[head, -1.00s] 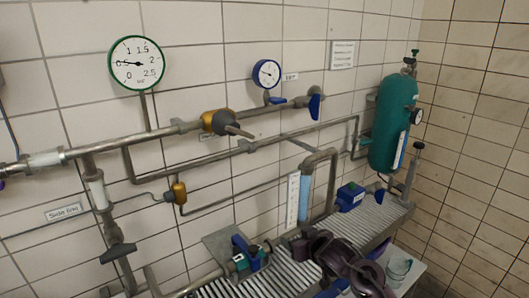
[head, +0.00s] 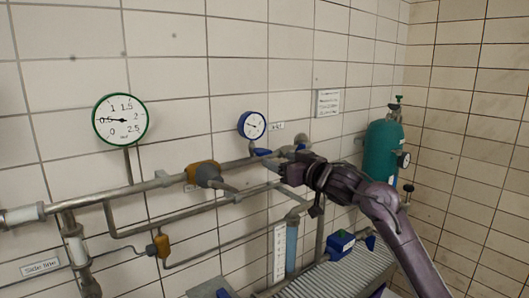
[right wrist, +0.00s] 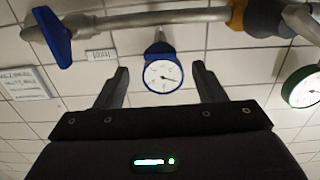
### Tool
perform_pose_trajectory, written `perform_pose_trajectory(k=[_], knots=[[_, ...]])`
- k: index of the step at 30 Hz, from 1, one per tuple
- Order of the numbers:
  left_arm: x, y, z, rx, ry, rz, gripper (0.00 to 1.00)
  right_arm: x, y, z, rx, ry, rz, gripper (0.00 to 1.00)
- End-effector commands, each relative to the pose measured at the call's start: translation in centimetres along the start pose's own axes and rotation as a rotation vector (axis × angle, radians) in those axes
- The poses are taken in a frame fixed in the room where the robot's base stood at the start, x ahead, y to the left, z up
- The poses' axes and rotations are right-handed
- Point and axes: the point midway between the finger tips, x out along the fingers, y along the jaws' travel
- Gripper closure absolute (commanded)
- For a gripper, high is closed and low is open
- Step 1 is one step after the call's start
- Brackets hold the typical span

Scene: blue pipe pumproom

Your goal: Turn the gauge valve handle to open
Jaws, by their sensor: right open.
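The small blue-rimmed gauge (head: 251,125) is on the wall above the upper pipe, with a small blue valve handle (head: 262,152) under it. The gauge also shows in the right wrist view (right wrist: 163,74), which looks upside down, between the spread fingers. My right gripper (head: 284,172) reaches in from the right, just right of and below that handle, and is open and empty in the right wrist view (right wrist: 162,88). A larger blue lever (right wrist: 50,36) shows at the pipe's end. My left gripper is out of view.
The upper pipe (head: 130,192) runs along the tiled wall, with an orange-and-grey valve (head: 205,175) left of the gauge. A green-rimmed gauge (head: 120,119) is at left. A green tank (head: 383,150) stands at right.

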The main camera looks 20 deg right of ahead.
Motion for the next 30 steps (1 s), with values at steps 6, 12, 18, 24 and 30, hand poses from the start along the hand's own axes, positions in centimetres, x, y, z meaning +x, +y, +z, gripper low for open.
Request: perform_pose_trajectory(k=[6,12,18,24,30], knots=[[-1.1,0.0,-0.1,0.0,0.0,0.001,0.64,1.8,0.2,-1.0,0.009,0.008,-0.009,0.37],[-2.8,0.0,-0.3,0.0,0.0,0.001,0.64,5.1,0.1,-1.1,0.009,0.007,-0.008,0.37],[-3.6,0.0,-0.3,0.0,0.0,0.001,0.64,7.2,0.2,-1.0,0.006,0.009,-0.007,0.37],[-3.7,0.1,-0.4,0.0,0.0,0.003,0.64,7.8,0.1,-0.7,0.005,0.008,-0.006,0.37],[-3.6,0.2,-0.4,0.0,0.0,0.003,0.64,7.8,0.2,-0.7,0.005,0.008,-0.006,0.41]])
